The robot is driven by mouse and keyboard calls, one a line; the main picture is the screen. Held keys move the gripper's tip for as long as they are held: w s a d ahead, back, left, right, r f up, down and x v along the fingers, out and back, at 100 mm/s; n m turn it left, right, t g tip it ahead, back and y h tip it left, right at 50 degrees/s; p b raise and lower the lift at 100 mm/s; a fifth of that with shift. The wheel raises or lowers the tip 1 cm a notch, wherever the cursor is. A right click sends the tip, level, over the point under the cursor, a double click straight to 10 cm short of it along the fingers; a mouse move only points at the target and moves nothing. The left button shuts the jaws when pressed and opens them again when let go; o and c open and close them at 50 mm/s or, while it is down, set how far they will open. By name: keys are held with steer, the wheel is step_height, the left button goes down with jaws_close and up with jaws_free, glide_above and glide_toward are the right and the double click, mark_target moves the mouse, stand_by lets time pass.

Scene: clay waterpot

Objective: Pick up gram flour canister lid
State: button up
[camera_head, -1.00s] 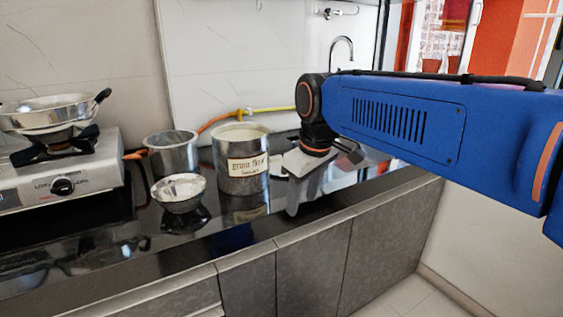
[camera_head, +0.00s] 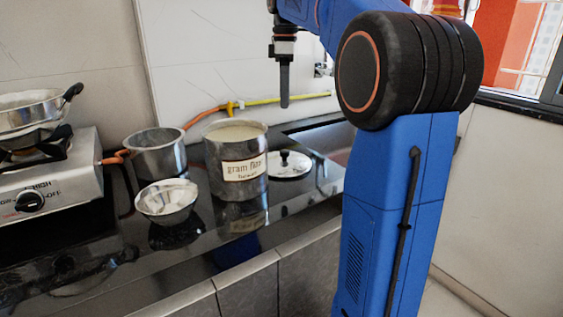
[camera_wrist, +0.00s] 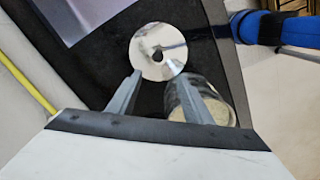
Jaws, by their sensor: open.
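The gram flour canister lid (camera_head: 290,166) is a round, shiny metal disc with a dark knob on top. It lies flat on the black counter, just right of the labelled gram flour canister (camera_head: 241,172). The canister is uncovered and shows pale flour inside. My gripper (camera_head: 285,104) hangs above the counter, higher than the lid and apart from it, pointing down. In the wrist view the open gripper (camera_wrist: 157,92) has the lid (camera_wrist: 174,64) beyond its fingertips, with nothing between the fingers. The canister (camera_wrist: 208,105) stands beside the right finger, partly hidden by it.
A small metal bowl (camera_head: 167,207) and an empty-looking metal pot (camera_head: 157,155) stand left of the canister. A stove (camera_head: 60,185) with a pan (camera_head: 32,110) is at the far left. A yellow and orange hose (camera_head: 290,98) runs along the wall behind.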

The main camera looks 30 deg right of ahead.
glide_above(284, 151)
step_height(284, 151, down, 12)
steer(key=shift+s+d+r, duration=0.1)
steer(key=shift+w+f, duration=0.2)
steer(key=shift+f, duration=2.55)
steer(key=shift+c, duration=0.7)
jaws_close()
